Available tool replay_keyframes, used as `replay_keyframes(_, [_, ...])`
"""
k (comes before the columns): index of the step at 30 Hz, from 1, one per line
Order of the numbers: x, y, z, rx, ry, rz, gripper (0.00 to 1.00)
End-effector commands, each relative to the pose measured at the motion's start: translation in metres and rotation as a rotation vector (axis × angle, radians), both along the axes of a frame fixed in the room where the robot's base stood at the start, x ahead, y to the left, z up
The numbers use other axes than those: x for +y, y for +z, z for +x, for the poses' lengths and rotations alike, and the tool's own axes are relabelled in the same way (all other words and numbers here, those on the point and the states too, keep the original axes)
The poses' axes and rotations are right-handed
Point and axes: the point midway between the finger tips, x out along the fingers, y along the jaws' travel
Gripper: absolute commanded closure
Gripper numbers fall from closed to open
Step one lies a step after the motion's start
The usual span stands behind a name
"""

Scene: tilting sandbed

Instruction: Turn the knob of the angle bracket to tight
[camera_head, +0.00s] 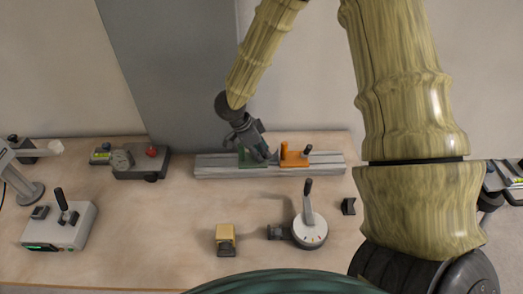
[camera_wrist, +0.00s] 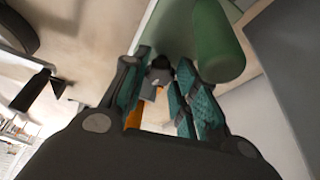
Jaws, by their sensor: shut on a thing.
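My gripper (camera_head: 262,152) reaches down onto the grey rail at the back of the bench, between a green block (camera_head: 246,160) and an orange bracket (camera_head: 292,156). In the wrist view the teal-padded fingers of my gripper (camera_wrist: 164,64) close around a small dark knob (camera_wrist: 160,68). A light grey piece (camera_wrist: 149,93) and a strip of orange (camera_wrist: 134,118) show behind it. In the head view my gripper hides the knob. I cannot tell the knob's turn angle or how tight it is.
The grey rail (camera_head: 215,168) runs along the bench's back edge. A green cylinder (camera_wrist: 216,45) is close to the right finger.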

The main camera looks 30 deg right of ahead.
Motion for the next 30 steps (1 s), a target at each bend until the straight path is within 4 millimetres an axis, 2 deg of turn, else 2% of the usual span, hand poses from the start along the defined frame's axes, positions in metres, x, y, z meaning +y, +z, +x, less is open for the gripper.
replay_keyframes(9, [0.001,-0.003,-0.004,0.007,-0.001,0.002,0.95])
replay_keyframes(10, [0.001,-0.003,-0.004,0.007,-0.001,0.002,0.68])
replay_keyframes(13, [0.0,-0.003,-0.003,0.007,-0.001,0.001,0.5])
replay_keyframes(24, [0.001,0.001,-0.001,0.002,-0.001,0.001,0.49])
replay_keyframes(30, [0.008,0.02,0.002,0.0,0.0,0.001,0.49])
